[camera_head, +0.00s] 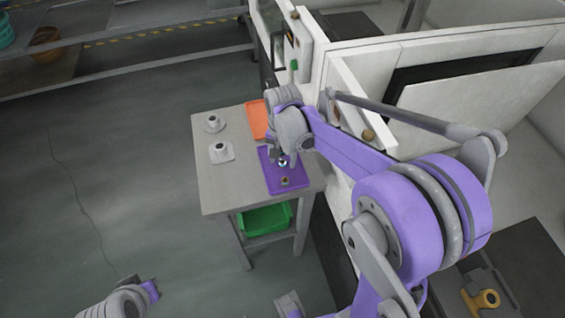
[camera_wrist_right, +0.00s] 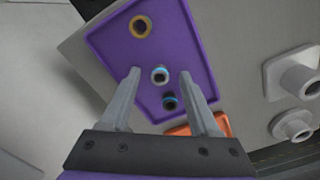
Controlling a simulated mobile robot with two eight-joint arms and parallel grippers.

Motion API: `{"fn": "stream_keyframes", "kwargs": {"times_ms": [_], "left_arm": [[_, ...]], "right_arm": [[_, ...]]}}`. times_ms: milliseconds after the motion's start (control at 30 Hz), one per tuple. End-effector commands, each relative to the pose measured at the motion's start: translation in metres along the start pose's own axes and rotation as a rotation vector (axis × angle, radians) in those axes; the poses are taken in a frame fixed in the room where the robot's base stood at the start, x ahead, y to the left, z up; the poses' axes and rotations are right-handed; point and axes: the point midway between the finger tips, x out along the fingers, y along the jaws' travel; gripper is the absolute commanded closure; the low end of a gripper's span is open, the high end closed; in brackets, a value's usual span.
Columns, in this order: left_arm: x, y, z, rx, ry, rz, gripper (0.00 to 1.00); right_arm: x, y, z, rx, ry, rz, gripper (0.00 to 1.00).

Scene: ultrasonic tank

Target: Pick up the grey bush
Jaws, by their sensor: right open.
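My right gripper (camera_head: 279,157) is over the tray, pointing down. In the right wrist view its two fingers are apart, with the grey bush between their tips in the picture; I cannot tell the height gap. A darker teal-edged bush (camera_wrist_right: 169,101) lies beside it. A part of my left arm shows at the bottom left of the head view; its fingers cannot be made out.
A brass bush (camera_wrist_right: 141,26) lies on the purple tray (camera_head: 270,177). An orange tray (camera_head: 257,118) is behind it on the table (camera_head: 228,181). Two grey flanged parts (camera_head: 221,152) stand left. A green bin (camera_head: 264,219) sits below. A white machine (camera_head: 345,85) borders the right.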

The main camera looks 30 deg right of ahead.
Motion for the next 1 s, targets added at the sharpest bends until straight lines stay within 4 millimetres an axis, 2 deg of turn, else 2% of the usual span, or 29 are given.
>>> {"fn": "stream_keyframes", "kwargs": {"times_ms": [233,500,600,1000], "left_arm": [[0.0,0.0,0.0,0.0,0.0,0.0,1.0],[0.0,0.0,0.0,0.0,0.0,0.0,1.0],[0.0,0.0,0.0,0.0,0.0,0.0,1.0],[-0.0004,0.0,-0.0004,0.0,0.0,0.0,1.0]], "right_arm": [[0.0019,-0.0001,0.0001,-0.001,0.0,0.0,0.38],[0.0016,0.0,0.0001,-0.001,0.0,0.0,0.86],[0.0016,0.0,0.0001,-0.001,0.0,0.0,1.0],[-0.0031,0.0,0.0001,-0.001,0.0,0.0,1.0]]}}
